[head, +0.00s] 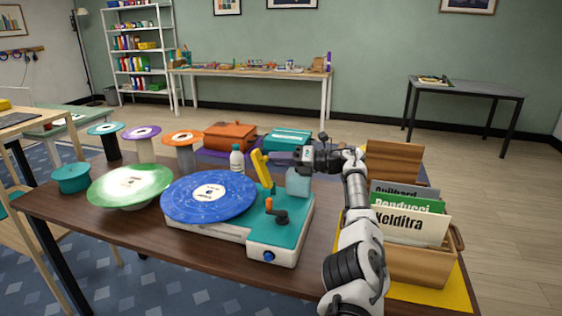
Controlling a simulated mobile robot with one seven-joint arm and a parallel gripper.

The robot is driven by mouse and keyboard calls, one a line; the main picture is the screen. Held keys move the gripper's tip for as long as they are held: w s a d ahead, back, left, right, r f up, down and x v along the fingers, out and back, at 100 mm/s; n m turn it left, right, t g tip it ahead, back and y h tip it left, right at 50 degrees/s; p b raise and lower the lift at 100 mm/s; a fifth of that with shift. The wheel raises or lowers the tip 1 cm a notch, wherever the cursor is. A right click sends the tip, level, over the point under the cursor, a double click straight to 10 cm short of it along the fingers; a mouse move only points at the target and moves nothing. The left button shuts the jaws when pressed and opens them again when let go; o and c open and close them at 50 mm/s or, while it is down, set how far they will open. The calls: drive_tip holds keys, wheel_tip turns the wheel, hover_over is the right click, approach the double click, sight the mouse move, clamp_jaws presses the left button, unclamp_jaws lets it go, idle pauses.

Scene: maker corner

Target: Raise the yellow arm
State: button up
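The yellow arm (261,168) stands at the back of the record player (283,237), beside the blue record (209,196) on its platter. It leans, with its upper end up and to the left. My gripper (270,158) reaches in from the right with its dark fingers at the upper part of the yellow arm. The fingers overlap or touch it in this view; I cannot tell whether they are closed on it. Part of the yellow arm's far side is hidden.
An orange crank (279,217) and a blue knob (268,256) are on the player's teal side. A green record (130,186) lies to the left. A white bottle (237,160) stands behind. A wooden record crate (418,265) is at the right.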

wheel_tip(320, 180, up, 20)
drive_tip(key=p, duration=1.2)
drive_tip(key=shift+f, duration=0.15)
drive_tip(key=shift+a, duration=0.1)
